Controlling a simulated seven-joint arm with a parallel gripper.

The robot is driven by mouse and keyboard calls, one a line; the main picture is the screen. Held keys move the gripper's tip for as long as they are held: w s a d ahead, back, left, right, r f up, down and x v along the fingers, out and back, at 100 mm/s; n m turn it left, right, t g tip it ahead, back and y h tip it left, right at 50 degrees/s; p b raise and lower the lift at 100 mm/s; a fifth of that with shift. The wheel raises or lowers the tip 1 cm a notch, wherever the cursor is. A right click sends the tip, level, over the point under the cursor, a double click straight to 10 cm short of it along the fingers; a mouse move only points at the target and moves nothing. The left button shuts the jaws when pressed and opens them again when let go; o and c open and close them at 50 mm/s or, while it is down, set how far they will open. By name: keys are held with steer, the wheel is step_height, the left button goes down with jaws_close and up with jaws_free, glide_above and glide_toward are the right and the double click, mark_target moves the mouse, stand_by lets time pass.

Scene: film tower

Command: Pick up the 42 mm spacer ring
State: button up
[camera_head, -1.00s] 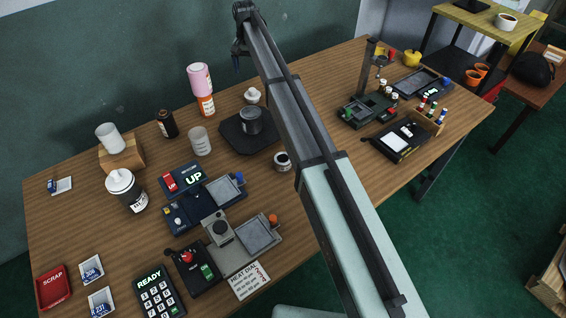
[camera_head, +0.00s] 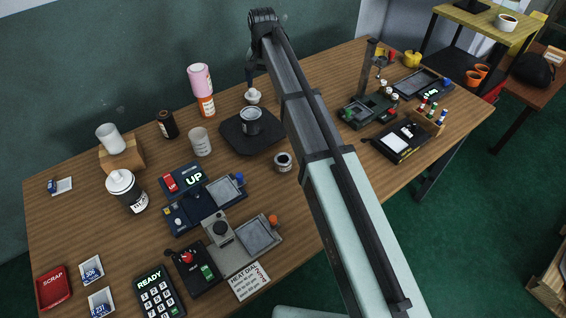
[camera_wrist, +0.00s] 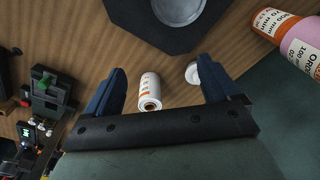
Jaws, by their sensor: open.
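My gripper (camera_wrist: 163,70) is open, its two dark blue fingers apart with nothing held. In the head view my gripper (camera_head: 249,77) is above the back of the table, partly hidden by my arm. In the wrist view a small white cylinder with an orange label and a hole in its end (camera_wrist: 150,92) lies between the finger lines, below the gripper and apart from it. I cannot tell whether it is the 42 mm spacer ring. A white cap (camera_wrist: 192,73) is near the right finger; it also shows in the head view (camera_head: 253,97).
A pink bottle (camera_head: 200,77) on an orange one (camera_head: 206,106) stands left of my gripper. A small round container (camera_head: 283,161) is near my arm. A tester stand (camera_head: 366,80) is at right.

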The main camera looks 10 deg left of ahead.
steer(key=s+d+f+n, duration=0.1)
steer(key=s+d, duration=0.2)
steer(key=s, duration=0.3)
steer(key=s+d+n, duration=0.2)
steer(key=s+d, duration=0.2)
steer(key=s, duration=0.3)
steer(key=n, duration=0.4)
glide_above(283, 160)
steer(key=s, duration=0.1)
steer(key=f, duration=0.1)
steer(key=f+n, duration=0.1)
steer(key=f, duration=0.2)
steer(key=f+n, duration=0.1)
steer(key=f, duration=0.1)
steer(key=f+n, duration=0.2)
steer(key=f, duration=0.1)
steer(key=shift+s+d+f+g, duration=0.2)
steer(key=shift+d+f+g, duration=0.1)
steer(key=shift+f+g, duration=0.1)
steer(key=shift+s+a+f, duration=0.1)
steer(key=shift+f, duration=1.2)
steer(key=shift+s+a+f, duration=0.1)
steer(key=shift+f, duration=1.15)
steer(key=shift+c, duration=0.3)
steer(key=c, duration=1.2)
steer(key=shift+o, duration=0.2)
steer(key=shift+r, duration=0.1)
